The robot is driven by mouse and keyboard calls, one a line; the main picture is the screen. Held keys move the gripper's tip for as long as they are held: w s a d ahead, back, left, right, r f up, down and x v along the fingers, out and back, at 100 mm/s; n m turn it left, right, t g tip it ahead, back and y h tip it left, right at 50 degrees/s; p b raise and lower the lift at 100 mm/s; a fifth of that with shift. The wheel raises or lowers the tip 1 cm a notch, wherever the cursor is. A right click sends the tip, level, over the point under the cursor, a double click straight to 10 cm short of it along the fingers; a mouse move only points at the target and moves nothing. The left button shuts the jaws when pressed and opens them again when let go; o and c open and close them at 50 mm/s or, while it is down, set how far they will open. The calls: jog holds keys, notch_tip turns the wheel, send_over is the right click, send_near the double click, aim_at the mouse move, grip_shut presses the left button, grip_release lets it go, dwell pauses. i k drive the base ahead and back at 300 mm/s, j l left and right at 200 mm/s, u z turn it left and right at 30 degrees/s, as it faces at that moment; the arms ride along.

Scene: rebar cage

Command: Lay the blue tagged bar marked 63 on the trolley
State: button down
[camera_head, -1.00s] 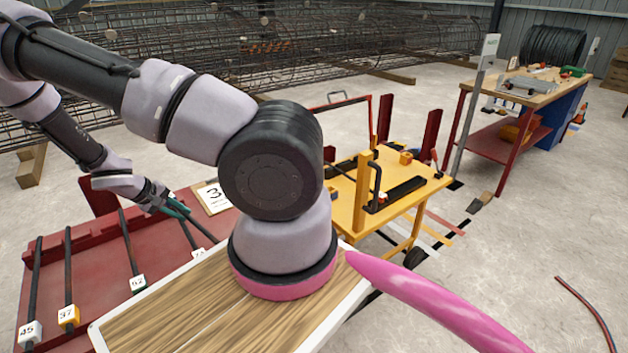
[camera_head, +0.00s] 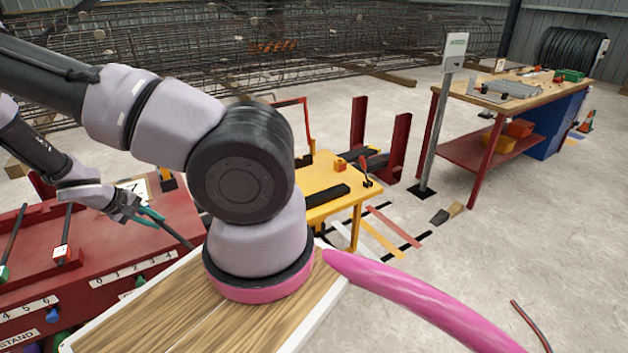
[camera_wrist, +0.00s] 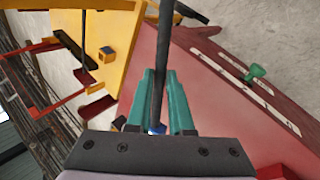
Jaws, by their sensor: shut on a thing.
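My gripper (camera_head: 150,215) is shut on a dark bar (camera_head: 178,235), held above the red stand (camera_head: 110,245). In the wrist view the bar (camera_wrist: 163,60) runs up between my green fingertips (camera_wrist: 163,95). A small blue patch (camera_wrist: 157,129) shows at the base of the fingers; it may be the tag, and no number is readable. The yellow trolley (camera_head: 322,178) stands to the right of the gripper, partly hidden by my arm. Its yellow top also shows in the wrist view (camera_wrist: 112,20). The bar's far end is hidden behind my arm in the head view.
Other tagged bars (camera_head: 67,225) lie on the stand at left. A workbench (camera_head: 515,88) is at back right. The floor at right is mostly open.

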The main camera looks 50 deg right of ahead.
aim_at(316, 173)
jog(key=k+l+u, duration=0.25)
jog(key=k+l, duration=0.85)
jog(key=l+z, duration=0.35)
jog(key=l, duration=0.3)
jog(key=i+z, duration=0.5)
jog(key=i+j+z, duration=0.15)
jog(key=i+z, duration=0.3)
jog(key=i, duration=0.25)
